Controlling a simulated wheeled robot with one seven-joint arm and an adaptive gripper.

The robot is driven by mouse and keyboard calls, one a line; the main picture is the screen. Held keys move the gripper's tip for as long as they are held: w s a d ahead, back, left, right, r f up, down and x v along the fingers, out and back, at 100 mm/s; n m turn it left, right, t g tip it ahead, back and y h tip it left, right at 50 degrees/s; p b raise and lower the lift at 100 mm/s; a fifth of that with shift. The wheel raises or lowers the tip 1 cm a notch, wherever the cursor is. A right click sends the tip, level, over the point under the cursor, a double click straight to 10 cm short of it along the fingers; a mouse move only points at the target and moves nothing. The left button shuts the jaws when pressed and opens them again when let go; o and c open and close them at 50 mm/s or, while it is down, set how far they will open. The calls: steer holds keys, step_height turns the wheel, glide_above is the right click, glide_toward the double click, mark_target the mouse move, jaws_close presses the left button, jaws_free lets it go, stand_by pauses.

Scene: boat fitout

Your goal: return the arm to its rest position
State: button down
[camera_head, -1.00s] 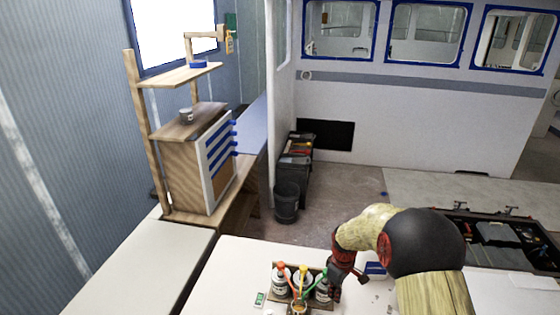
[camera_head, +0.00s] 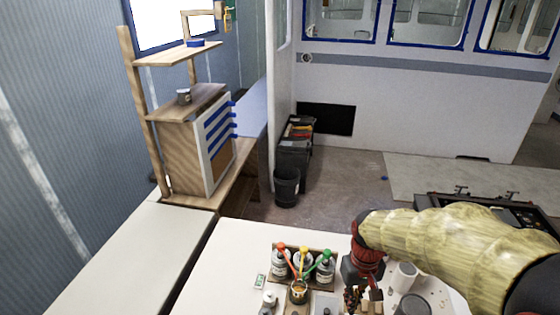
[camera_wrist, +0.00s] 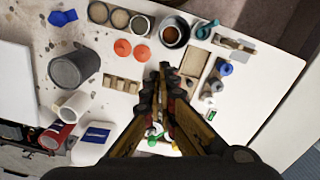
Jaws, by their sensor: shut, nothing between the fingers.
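My gripper (camera_head: 355,300) is low over the white worktop (camera_head: 235,262), just right of the bottle rack, at the bottom of the head view. My arm, in a yellowish sleeve, reaches in from the right edge. In the wrist view my gripper (camera_wrist: 163,75) points down over the worktop, with its fingers together and nothing between them. The fingers and my dark wrist hide part of the worktop at the bottom of that view.
A wooden rack (camera_head: 290,250) holds three bottles with red, yellow and green tops. A black bin (camera_head: 287,188) stands beyond the worktop.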

steer(key=s+r+m+t+b, duration=0.1)
steer(key=s+r+t+b, duration=0.5)
steer(key=s, duration=0.7)
steer(key=r+b, duration=0.2)
steer(key=b, duration=0.1)
steer(key=shift+s+m, duration=0.2)
steer(key=shift+m, duration=0.1)
steer(key=c, duration=2.6)
jaws_free()
steer(key=shift+w, duration=0.1)
